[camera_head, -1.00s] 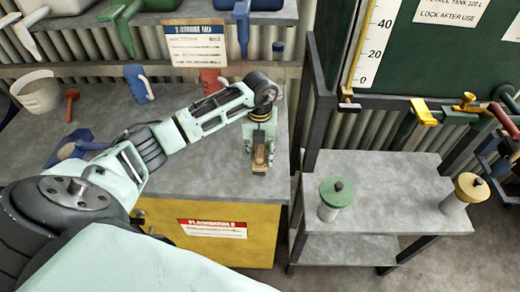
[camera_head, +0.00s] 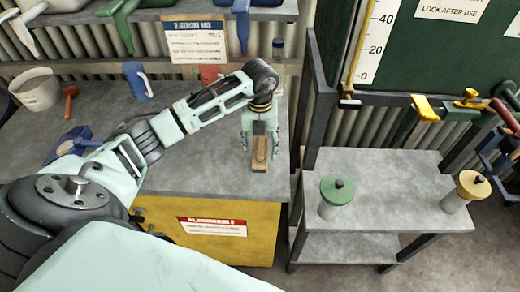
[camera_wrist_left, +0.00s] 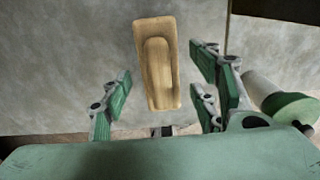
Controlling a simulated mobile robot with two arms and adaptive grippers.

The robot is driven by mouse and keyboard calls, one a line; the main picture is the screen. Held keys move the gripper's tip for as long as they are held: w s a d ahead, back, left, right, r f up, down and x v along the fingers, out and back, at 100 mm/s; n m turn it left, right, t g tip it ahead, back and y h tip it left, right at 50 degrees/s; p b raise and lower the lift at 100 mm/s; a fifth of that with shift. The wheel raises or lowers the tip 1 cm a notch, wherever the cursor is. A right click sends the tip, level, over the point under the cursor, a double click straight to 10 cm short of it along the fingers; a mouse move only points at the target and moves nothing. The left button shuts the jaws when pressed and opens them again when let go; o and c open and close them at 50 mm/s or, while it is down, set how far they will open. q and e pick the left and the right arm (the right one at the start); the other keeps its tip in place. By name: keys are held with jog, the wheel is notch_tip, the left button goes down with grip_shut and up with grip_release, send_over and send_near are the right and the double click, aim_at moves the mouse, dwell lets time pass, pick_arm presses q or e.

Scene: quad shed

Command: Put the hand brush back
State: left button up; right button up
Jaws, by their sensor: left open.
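The hand brush (camera_head: 259,153) shows as a narrow wooden block on the grey bench top (camera_head: 200,172), near its right front corner. In the left wrist view the brush (camera_wrist_left: 158,65) lies lengthwise, with a raised rounded wooden handle on top. Bristles cannot be made out. My left gripper (camera_head: 260,142) is over it, open and pointing down, with fingers on both sides. In the left wrist view the open fingers (camera_wrist_left: 162,92) are apart from the brush, with gaps on either side. My right gripper is not in view.
A grey shelf stand (camera_head: 385,175) on the right carries a green-lidded jar (camera_head: 337,195) and a yellow-lidded jar (camera_head: 467,190). A dark post (camera_head: 318,110) rises between bench and stand. A white bucket (camera_head: 38,90), blue mug (camera_head: 138,82) and blue tool (camera_head: 68,145) are at left.

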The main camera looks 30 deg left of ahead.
aim_at(260, 146)
pick_arm(q)
notch_tip(260, 146, up, 9)
jog(key=b, duration=0.2)
jog(key=shift+r+b, duration=0.15)
jog(key=shift+b, duration=0.25)
jog(key=shift+r, duration=0.35)
jog(key=shift+f, duration=0.1)
